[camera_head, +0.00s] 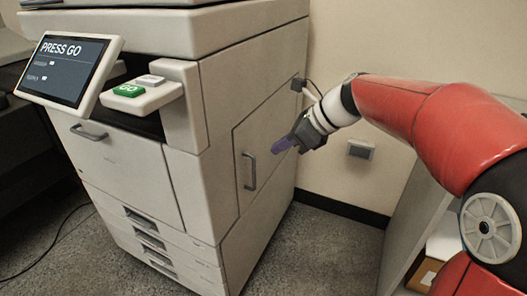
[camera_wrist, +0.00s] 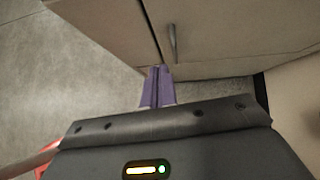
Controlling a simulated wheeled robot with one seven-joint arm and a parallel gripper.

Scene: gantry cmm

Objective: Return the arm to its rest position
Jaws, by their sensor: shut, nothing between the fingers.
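My arm, red with black joints, reaches in from the right in the head view. My gripper (camera_head: 283,146) has purple fingers and points left, in front of the side panel of a large copier (camera_head: 205,125). In the wrist view the fingers of my gripper (camera_wrist: 157,88) are together with nothing between them. The copier's side (camera_wrist: 215,35) lies beyond the fingertips. I cannot tell how far apart the fingertips and the panel are.
The copier has a tilted screen (camera_head: 69,68) reading PRESS GO, a green GO button (camera_head: 129,90) and a side door handle (camera_head: 249,171). A wall outlet (camera_head: 360,149) is behind. A pale cabinet (camera_head: 412,225) stands at the right. Floor (camera_head: 325,250) between copier and cabinet is clear.

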